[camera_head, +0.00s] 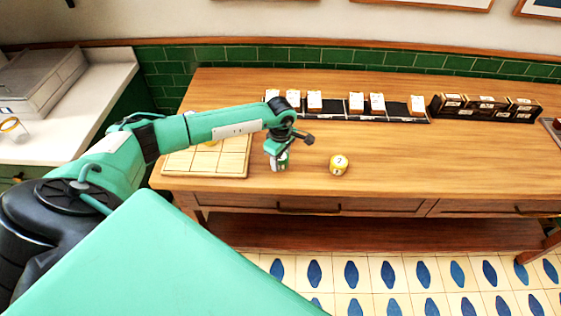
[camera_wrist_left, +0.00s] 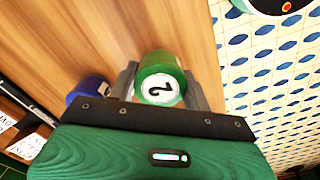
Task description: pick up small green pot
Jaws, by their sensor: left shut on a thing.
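The small green pot (camera_wrist_left: 161,78) has a white round face with a dark numeral like a 2. In the left wrist view it sits between the two grey fingers of my left gripper (camera_wrist_left: 164,88), which is shut on it. In the head view the green pot (camera_head: 281,166) shows below my left gripper (camera_head: 279,152), near the table's front edge right of a wooden board. I cannot tell whether it touches the table. My right gripper is out of view.
A yellow pot (camera_head: 339,165) marked 7 stands to the right. A blue pot (camera_wrist_left: 88,90) is close by in the wrist view. The wooden board (camera_head: 235,170) lies left. Dark racks (camera_head: 395,110) with white-topped boxes line the back. The table's right front is clear.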

